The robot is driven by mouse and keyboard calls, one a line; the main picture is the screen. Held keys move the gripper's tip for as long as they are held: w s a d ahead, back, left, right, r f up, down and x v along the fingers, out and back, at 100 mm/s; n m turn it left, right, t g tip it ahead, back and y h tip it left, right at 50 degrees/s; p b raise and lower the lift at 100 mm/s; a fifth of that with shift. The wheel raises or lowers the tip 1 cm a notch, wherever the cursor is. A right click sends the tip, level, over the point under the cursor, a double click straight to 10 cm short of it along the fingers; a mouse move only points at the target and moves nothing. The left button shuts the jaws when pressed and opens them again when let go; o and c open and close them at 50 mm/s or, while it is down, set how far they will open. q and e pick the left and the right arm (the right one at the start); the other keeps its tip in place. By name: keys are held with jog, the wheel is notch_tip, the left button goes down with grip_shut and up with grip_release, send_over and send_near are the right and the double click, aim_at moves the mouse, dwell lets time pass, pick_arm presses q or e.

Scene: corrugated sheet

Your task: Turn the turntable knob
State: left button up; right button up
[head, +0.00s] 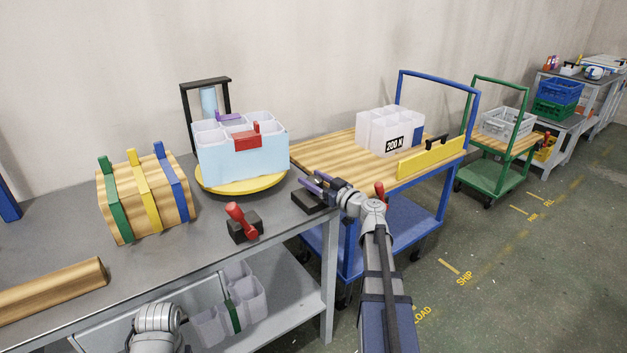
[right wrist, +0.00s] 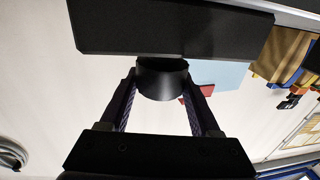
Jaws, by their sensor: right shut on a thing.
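The turntable (head: 242,185) is a round yellow disc on the grey table, with a light blue box (head: 245,165) on it. To its right, near the table's right end, is a black block (head: 308,203). In the right wrist view the block (right wrist: 170,27) shows large, with a short black round knob (right wrist: 162,80) sticking out of it. My right gripper (head: 312,186), with purple-lined fingers, is at the block. Its fingers (right wrist: 160,95) are on either side of the knob and shut on it. My left gripper is not in view; only part of my left arm shows at the bottom.
A red-handled clamp (head: 242,221) stands in front of the turntable. A strapped wooden block (head: 146,196) is to the left, and a round wooden bar (head: 52,291) lies at front left. A blue cart (head: 437,192) with a wooden top stands right of the table.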

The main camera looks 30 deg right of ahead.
jog(key=m+h, duration=0.2)
jog(key=h, duration=0.1)
jog(key=m+h, duration=0.2)
jog(key=h, duration=0.1)
jog(key=shift+a+h, duration=0.15)
jog(key=shift+h, duration=0.15)
jog(key=shift+d+m+g+h, duration=0.15)
jog(key=shift+m+g+h, duration=0.45)
jog(key=shift+m+h, duration=0.85)
jog(key=shift+d+m+g+h, duration=0.1)
jog(key=shift+m+g+h, duration=0.7)
jog(key=shift+h, duration=1.15)
jog(key=shift+m, duration=0.25)
jog(key=o, duration=1.4)
jog(key=shift+s, duration=0.1)
jog(key=v, duration=0.7)
jog(key=shift+s+a+f, duration=0.1)
jog(key=shift+s+a, duration=0.1)
jog(key=shift+s, duration=0.05)
